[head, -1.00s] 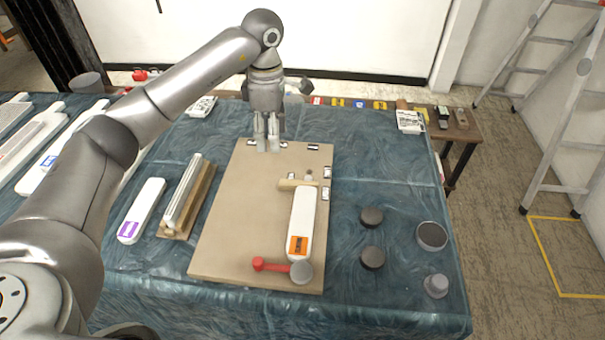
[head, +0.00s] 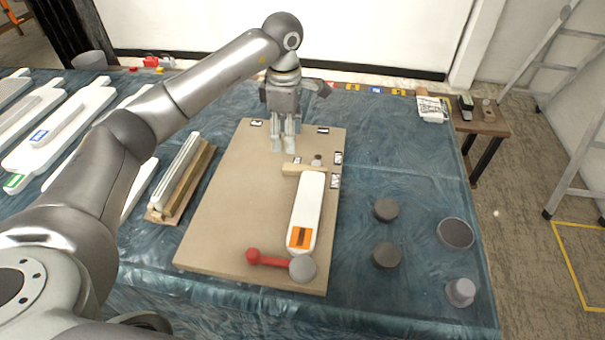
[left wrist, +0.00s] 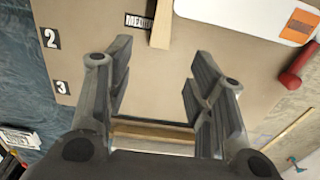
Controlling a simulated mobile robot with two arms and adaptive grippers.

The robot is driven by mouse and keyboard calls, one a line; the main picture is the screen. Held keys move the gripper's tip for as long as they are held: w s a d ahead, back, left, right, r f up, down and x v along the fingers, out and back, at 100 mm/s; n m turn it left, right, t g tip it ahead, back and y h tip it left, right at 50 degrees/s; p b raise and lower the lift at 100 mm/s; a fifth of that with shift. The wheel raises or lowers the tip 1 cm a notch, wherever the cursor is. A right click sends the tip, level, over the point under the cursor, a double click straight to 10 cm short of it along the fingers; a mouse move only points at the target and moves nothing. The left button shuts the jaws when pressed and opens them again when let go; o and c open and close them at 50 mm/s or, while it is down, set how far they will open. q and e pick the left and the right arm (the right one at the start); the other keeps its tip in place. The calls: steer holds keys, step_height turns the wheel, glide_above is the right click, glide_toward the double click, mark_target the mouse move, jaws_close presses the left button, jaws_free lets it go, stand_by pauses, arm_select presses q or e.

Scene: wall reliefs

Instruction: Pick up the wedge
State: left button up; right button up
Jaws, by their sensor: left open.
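The wedge looks to be the pale wooden piece (head: 303,169) lying on the brown board (head: 235,200), across the far end of a white float with an orange label (head: 306,205). In the left wrist view the wooden piece (left wrist: 163,24) shows at the top, beside a black-and-white label. My left gripper (head: 284,146) is open and empty over the far part of the board, a little to the far left of the wooden piece and apart from it. Its spread fingers show in the left wrist view (left wrist: 160,75). My right gripper is not in view.
A red-handled tool with a grey round head (head: 302,268) lies near the board's front edge. Dark round pieces (head: 386,209) stand to the right. A wooden holder with white strips (head: 180,178) lies left of the board. The board's middle left is clear.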

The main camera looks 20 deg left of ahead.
arm_select(q)
glide_above(289, 166)
step_height(289, 166, down, 4)
steer(key=shift+f, duration=0.25)
step_height(289, 166, down, 5)
steer(key=shift+f+p, duration=0.1)
steer(key=shift+p, duration=0.7)
steer(key=c, duration=0.9)
